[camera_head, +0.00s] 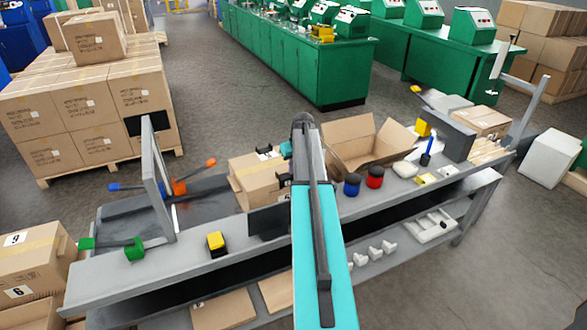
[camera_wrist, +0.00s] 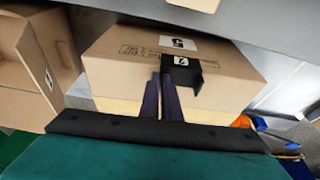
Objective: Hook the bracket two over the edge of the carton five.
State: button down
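Carton five (camera_wrist: 125,62) is a closed brown box with a white "5" label, filling the middle of the wrist view. In the head view a closed carton (camera_head: 252,186) stands on the bench just left of my arm. The bracket two (camera_wrist: 187,78) is a small black angled piece with a white "2" label. It is at my fingertips, in front of the carton's labelled side; whether it touches the carton I cannot tell. My gripper (camera_wrist: 161,78) has its two dark fingers close together, apparently shut on the bracket's left end. My arm hides much of this in the head view.
An open carton (camera_head: 365,147) stands right of my arm, with blue (camera_head: 352,184) and red (camera_head: 375,177) pots before it. An upright frame (camera_head: 157,180) and an orange-blue clamp (camera_head: 180,187) are to the left. A yellow-black block (camera_head: 216,243) sits at the bench front (camera_head: 180,268).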

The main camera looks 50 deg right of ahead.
jog(key=c, duration=1.9)
grip_release()
jog(key=shift+r, duration=0.1)
jog(key=shift+b+v, duration=1.4)
jog(key=shift+v, duration=5.4)
jog(key=shift+s, duration=0.1)
